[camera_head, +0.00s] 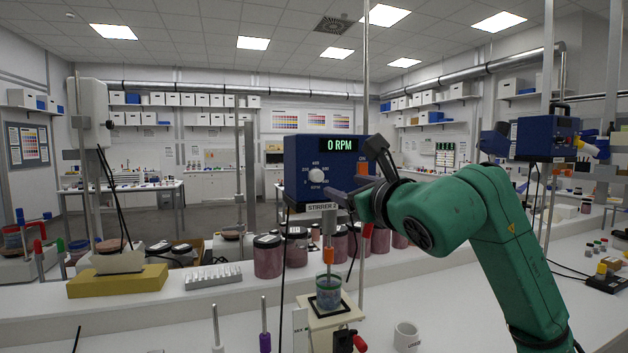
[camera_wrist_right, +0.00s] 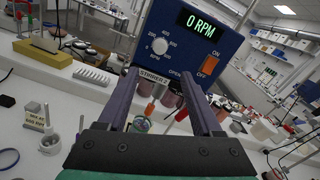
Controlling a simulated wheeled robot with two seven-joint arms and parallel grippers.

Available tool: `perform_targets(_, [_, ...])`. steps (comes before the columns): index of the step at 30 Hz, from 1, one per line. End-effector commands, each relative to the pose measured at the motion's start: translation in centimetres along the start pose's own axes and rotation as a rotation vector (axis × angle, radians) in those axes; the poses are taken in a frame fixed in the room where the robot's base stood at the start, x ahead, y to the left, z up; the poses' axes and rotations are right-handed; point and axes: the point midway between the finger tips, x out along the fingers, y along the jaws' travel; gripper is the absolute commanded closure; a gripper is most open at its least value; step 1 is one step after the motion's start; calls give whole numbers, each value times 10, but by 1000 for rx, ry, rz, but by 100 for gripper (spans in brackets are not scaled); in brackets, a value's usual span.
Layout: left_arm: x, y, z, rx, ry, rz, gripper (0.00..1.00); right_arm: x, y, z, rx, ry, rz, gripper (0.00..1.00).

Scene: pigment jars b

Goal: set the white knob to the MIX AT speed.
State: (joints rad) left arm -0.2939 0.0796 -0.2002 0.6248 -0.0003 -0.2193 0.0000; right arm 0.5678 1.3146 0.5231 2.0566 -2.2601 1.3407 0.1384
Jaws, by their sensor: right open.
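The white knob (camera_head: 316,175) sits on the front of the blue stirrer box (camera_head: 300,152), inside a printed dial; it also shows in the wrist view (camera_wrist_right: 160,46). I cannot tell exactly where its pointer stands. The display (camera_head: 340,145) reads 0 RPM. My right gripper (camera_head: 343,196) is in front of the box, below and right of the knob. In the wrist view its two fingers (camera_wrist_right: 160,72) are apart with nothing between them, and the knob lies beyond their tips. A small card (camera_wrist_right: 36,117) has print too small to read surely. My left gripper is out of view.
An orange switch (camera_head: 361,169) is right of the knob, marked ON. Below the box, a stirred cup (camera_head: 328,290) stands on a pale stand. A thin metal rod rises beside the box. A white mug (camera_head: 406,337) stands in front.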

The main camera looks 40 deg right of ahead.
Motion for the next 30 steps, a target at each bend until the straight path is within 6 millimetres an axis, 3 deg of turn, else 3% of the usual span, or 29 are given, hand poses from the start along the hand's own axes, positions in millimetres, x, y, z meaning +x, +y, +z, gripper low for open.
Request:
perform_targets(5, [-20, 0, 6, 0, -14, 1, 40, 22, -4, 5, 0, 11, -8, 33])
perform_targets(15, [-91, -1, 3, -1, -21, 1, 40, 112, -5, 9, 3, 11, -2, 33])
perform_targets(18, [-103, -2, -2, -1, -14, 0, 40, 131, -4, 6, 2, 9, -3, 33])
perform_targets(22, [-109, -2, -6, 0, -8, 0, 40, 144, -2, 1, -1, 7, -3, 33])
perform_targets(29, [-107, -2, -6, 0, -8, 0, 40, 145, -1, -3, -3, 7, -3, 33])
perform_targets(30, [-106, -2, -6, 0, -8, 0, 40, 145, -1, -3, -3, 7, -3, 41])
